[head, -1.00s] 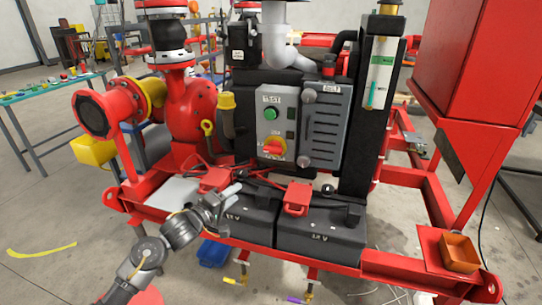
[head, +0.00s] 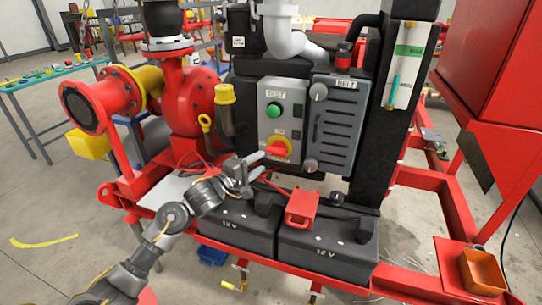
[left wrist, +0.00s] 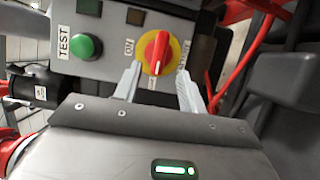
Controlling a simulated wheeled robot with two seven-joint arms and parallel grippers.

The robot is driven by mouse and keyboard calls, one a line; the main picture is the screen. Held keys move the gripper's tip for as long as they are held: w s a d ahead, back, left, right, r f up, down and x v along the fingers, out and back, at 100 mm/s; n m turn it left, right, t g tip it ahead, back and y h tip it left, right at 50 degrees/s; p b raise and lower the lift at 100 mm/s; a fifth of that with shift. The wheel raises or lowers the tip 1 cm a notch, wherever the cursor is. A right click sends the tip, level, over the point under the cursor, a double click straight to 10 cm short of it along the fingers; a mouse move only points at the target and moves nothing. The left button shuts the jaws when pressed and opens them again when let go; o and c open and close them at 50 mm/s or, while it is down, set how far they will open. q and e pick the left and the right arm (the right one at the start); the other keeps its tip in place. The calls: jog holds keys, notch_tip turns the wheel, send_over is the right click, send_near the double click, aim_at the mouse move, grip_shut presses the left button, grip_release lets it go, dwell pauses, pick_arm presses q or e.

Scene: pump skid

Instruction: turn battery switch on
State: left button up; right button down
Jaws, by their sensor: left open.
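The battery switch is a red rotary knob on a yellow round plate (head: 279,147), low on the grey control box (head: 270,123). In the left wrist view the red knob (left wrist: 156,53) stands just beyond the fingertips, its white pointer line visible. My left gripper (head: 257,166) is open in front of and slightly below the switch. In the left wrist view its two fingers (left wrist: 160,82) are spread, one on each side of the knob's lower edge, with nothing between them. Whether they touch the plate cannot be told. My right gripper is not in view.
A green TEST button (head: 274,110) sits above the switch. A grey vented BELT cover (head: 332,125) stands to its right. Two black 12 V batteries (head: 325,247) with a red clamp (head: 302,207) and red cables lie below. A red pump (head: 190,98) is at left.

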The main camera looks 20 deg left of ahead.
aim_at(273, 154)
pick_arm(q)
jog(key=x, duration=0.5)
jog(key=shift+w, duration=0.15)
jog(key=shift+w+d, duration=0.15)
jog(key=shift+w, duration=0.1)
jog(key=shift+w+d, duration=0.1)
jog(key=shift+w, duration=0.05)
grip_shut()
jog(key=shift+r, duration=0.1)
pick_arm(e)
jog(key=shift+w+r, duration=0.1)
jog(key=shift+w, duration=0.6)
